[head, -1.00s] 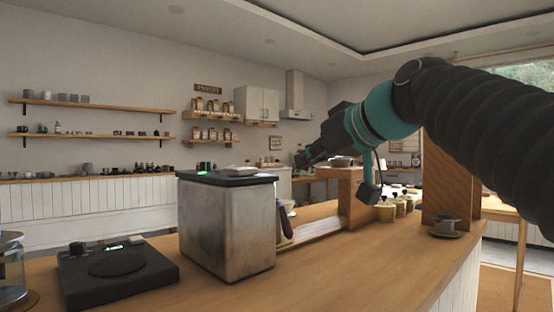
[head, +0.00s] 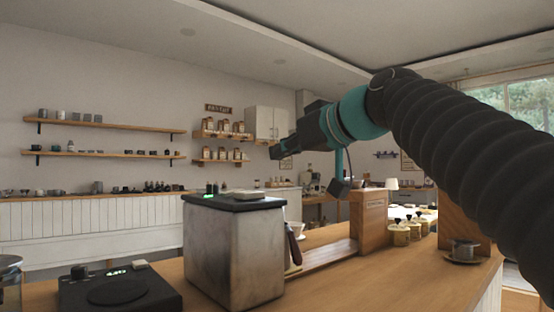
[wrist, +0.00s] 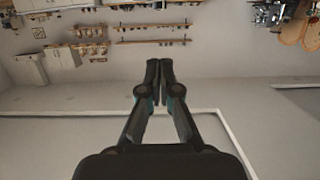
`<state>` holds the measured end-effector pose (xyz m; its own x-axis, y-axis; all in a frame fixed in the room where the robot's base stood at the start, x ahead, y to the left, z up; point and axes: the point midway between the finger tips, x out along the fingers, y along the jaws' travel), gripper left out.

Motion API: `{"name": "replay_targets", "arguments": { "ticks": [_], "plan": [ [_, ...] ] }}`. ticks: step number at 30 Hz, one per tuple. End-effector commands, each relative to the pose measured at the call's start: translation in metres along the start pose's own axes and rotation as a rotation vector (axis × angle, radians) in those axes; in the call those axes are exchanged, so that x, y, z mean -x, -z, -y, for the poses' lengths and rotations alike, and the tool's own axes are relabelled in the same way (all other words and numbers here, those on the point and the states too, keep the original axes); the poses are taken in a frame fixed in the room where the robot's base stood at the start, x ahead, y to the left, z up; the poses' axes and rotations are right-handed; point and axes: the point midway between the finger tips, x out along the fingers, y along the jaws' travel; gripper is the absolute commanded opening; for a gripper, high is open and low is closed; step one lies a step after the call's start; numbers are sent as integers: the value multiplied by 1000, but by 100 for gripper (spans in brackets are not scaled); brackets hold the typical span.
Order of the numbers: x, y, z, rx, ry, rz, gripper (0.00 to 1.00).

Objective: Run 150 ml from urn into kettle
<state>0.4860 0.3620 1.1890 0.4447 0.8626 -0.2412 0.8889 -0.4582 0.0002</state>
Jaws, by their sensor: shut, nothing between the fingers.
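A metal box-shaped unit with a dark top (head: 234,252) stands on the wooden counter in the head view; I cannot tell whether it is the urn. A dark handle (head: 293,245) shows just behind its right side, with most of its vessel hidden. A flat black device with a round plate, a knob and a lit display (head: 118,290) sits to its left, with nothing on the plate. My gripper (head: 273,151) is raised above and behind the metal unit, away from everything. In the wrist view my gripper (wrist: 160,64) has its fingers together and empty.
A glass vessel (head: 9,280) is cut off at the left edge. A wooden stand (head: 370,222), several small jars (head: 408,230) and a cup on a saucer (head: 465,252) are at the right. Wall shelves (head: 105,122) are far back. The counter front is clear.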

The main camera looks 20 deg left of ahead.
Motion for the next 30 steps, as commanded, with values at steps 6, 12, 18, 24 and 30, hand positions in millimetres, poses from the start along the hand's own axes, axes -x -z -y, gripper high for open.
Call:
{"name": "replay_targets", "arguments": {
  "ticks": [6,12,18,24,30],
  "plan": [
    [-41,0,-1,0,0,3,0],
    [-78,0,0,-1,1,4,0],
    [-88,-26,-1,-2,-2,2,0],
    [-91,-38,-1,-1,-2,1,0],
    [-91,-39,-1,0,-2,0,0]
  ]
}}
